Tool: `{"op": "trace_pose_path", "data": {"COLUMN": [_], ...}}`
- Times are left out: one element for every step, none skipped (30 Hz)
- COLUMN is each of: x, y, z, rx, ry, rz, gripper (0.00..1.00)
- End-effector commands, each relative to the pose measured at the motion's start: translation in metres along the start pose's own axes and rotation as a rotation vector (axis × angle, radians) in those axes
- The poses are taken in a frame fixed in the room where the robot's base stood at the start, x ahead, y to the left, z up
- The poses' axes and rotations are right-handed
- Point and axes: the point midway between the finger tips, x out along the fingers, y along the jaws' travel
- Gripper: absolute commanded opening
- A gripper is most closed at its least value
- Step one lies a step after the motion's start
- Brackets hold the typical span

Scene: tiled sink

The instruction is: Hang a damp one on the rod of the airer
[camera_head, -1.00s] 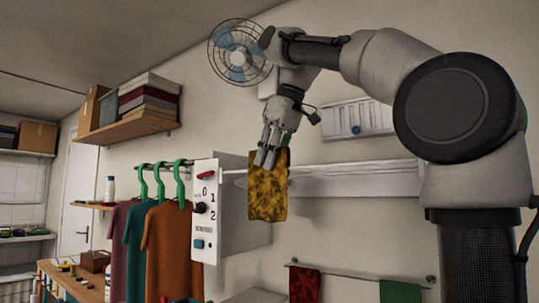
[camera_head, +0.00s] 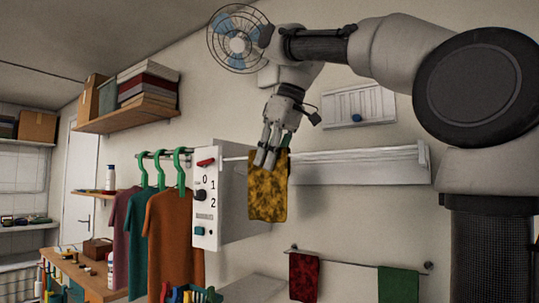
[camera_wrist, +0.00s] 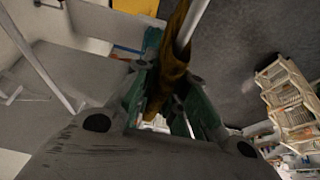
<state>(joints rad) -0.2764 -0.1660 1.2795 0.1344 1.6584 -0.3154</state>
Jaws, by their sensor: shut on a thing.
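A mottled yellow-brown cloth (camera_head: 267,195) hangs down from my gripper (camera_head: 268,158), which is shut on its upper edge. The gripper is level with the thin pale rod (camera_head: 233,159) of the white wall airer (camera_head: 350,168). In the wrist view, the cloth (camera_wrist: 172,65) is bunched between the green finger pads of my gripper (camera_wrist: 165,105). The rod (camera_wrist: 195,20) runs right up against the cloth there. I cannot tell whether the cloth lies over the rod or only beside it.
A white control box (camera_head: 207,200) with knobs stands just left of the cloth. Shirts on green hangers (camera_head: 170,235) hang left of it. A lower rail (camera_head: 340,262) holds a red cloth (camera_head: 304,277) and a green cloth (camera_head: 398,285). A fan (camera_head: 238,38) is above.

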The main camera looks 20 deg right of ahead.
Motion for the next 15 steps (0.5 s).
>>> {"op": "trace_pose_path", "data": {"x": [0.0011, 0.0019, 0.0029, 0.0037, 0.0047, 0.0058, 0.0065, 0.0072, 0.0078, 0.0081, 0.0084, 0.0086, 0.0087, 0.0087, 0.0088], "y": [-0.0001, -0.0001, -0.0002, -0.0002, -0.0002, -0.0002, -0.0001, -0.0001, -0.0001, -0.0001, -0.0001, -0.0001, 0.0, 0.0, 0.0], "z": [0.0008, 0.0012, 0.0017, 0.0021, 0.0026, 0.003, 0.0033, 0.0035, 0.0036, 0.0037, 0.0038, 0.0039, 0.0039, 0.0039, 0.0039], "rx": [0.0, 0.0, 0.0, 0.0, 0.0, 0.0, 0.0, 0.0, 0.0, 0.0, 0.0, 0.0, 0.0, 0.0, 0.0], "ry": [0.0, 0.0, 0.0, 0.0, 0.0, -0.001, -0.001, 0.0, 0.0, 0.0, 0.001, 0.001, 0.001, 0.001, 0.001], "rz": [0.0, 0.0, 0.0, 0.0, 0.0, 0.0, 0.0, 0.0, 0.0, 0.0, 0.0, 0.0, 0.0, 0.0, 0.0], "gripper": [0.0, 0.0, 0.0, 0.0, 0.0, 0.0, 0.0, 0.0, 0.0, 0.0, 0.0, 0.0, 0.0, 0.0, 0.0]}}
